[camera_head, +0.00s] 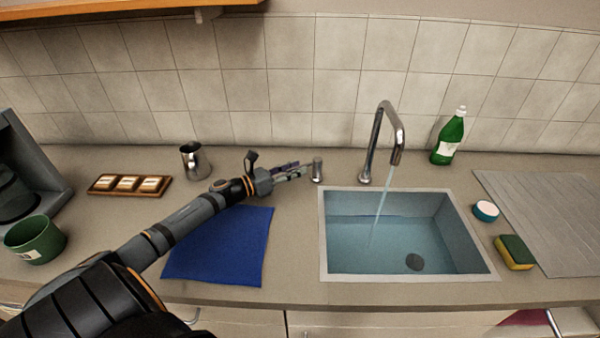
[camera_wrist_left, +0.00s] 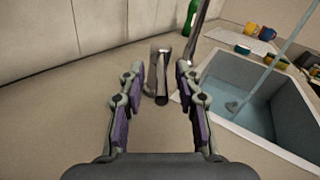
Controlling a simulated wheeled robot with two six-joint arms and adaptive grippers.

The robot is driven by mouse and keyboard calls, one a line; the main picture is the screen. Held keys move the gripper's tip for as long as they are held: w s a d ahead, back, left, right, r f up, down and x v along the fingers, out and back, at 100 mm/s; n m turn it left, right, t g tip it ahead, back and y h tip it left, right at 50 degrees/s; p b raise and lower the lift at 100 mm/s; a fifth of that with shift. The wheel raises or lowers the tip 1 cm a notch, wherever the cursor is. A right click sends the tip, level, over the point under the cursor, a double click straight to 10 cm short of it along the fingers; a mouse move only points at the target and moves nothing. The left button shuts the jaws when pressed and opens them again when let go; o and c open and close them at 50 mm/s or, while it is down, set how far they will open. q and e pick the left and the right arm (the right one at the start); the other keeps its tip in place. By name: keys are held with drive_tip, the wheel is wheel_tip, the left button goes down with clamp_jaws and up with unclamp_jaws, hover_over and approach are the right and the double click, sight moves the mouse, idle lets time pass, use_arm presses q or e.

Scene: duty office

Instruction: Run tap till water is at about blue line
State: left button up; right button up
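The tap (camera_head: 388,130) stands behind the sink, and a thin stream of water (camera_head: 381,215) runs from its spout into the sink (camera_head: 322,240). Bluish water (camera_head: 385,240) covers the sink floor and reaches partway up the walls; a dark round drain shows through it. I cannot make out a blue line apart from the water's edge. A short metal tap handle (camera_head: 317,170) stands left of the tap. My left gripper (camera_head: 298,172) is open just left of it; in the left wrist view, the handle (camera_wrist_left: 160,78) shows between and beyond the spread fingers. My right gripper is out of view.
A blue cloth (camera_head: 220,250) lies below my left arm. A metal jug (camera_head: 194,161) and wooden tray (camera_head: 128,185) stand left. A green bottle (camera_head: 449,138) stands behind the sink; a round white-topped item (camera_head: 486,211), sponge (camera_head: 514,252) and drainboard (camera_head: 550,215) are right.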

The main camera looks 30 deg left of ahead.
use_arm(q)
drive_tip(key=shift+x, duration=1.05)
drive_tip(key=shift+s, duration=0.1)
clamp_jaws()
